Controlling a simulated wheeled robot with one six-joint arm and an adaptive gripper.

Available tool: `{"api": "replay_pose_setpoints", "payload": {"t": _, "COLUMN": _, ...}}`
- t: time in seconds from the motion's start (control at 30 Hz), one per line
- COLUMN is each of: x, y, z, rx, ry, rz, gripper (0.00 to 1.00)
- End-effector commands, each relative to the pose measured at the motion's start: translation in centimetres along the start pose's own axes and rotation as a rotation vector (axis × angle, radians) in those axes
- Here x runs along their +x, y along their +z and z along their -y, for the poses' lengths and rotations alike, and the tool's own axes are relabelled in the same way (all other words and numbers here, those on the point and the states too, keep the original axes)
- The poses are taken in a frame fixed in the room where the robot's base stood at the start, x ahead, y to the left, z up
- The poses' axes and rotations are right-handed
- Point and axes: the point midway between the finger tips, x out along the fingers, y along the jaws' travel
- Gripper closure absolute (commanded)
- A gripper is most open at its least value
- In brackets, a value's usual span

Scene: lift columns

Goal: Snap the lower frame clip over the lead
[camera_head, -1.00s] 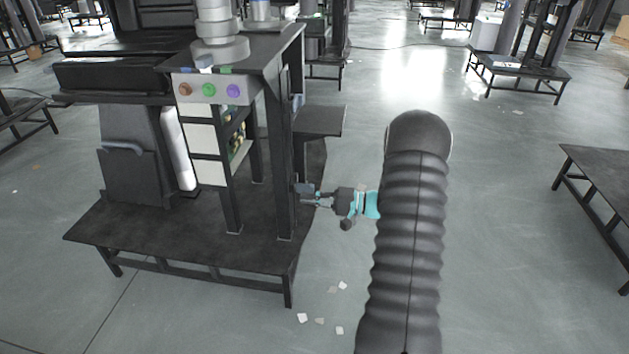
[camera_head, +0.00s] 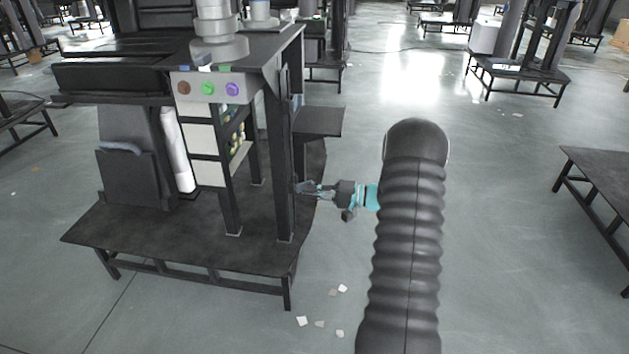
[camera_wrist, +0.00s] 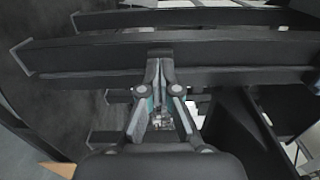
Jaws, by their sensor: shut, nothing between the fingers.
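My gripper (camera_head: 312,189) is at the right side of the dark workstation frame, beside its front right upright (camera_head: 278,165). In the wrist view my gripper (camera_wrist: 159,62) has its fingertips together with nothing between them, up against a dark horizontal bar (camera_wrist: 230,62). A small dark block (camera_wrist: 160,52) sits at the fingertips on that bar; I cannot tell whether it is the frame clip. In the head view a small dark part (camera_head: 304,187) shows at the upright by the fingertips. I cannot make out the lead in either view.
A dark side shelf (camera_head: 320,121) juts out above my gripper. The workstation's base platform (camera_head: 180,235) spreads below to the left. White scraps (camera_head: 302,321) lie on the floor. Another low table (camera_head: 605,190) stands far right.

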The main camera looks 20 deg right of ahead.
Motion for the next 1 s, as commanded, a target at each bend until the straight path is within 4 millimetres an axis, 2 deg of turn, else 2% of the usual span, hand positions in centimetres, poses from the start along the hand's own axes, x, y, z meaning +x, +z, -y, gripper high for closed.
{"api": "replay_pose_setpoints", "payload": {"t": 0.27, "x": 0.0, "y": -1.0, "z": -0.1, "rx": -0.001, "ry": 0.000, "rz": 0.000, "gripper": 1.00}}
{"api": "replay_pose_setpoints", "payload": {"t": 0.47, "x": -0.3, "y": -0.9, "z": 0.0, "rx": 0.000, "ry": 0.000, "rz": -0.001, "gripper": 1.00}}
{"api": "replay_pose_setpoints", "payload": {"t": 1.0, "x": -3.0, "y": -0.9, "z": -0.1, "rx": 0.000, "ry": 0.000, "rz": -0.002, "gripper": 1.00}}
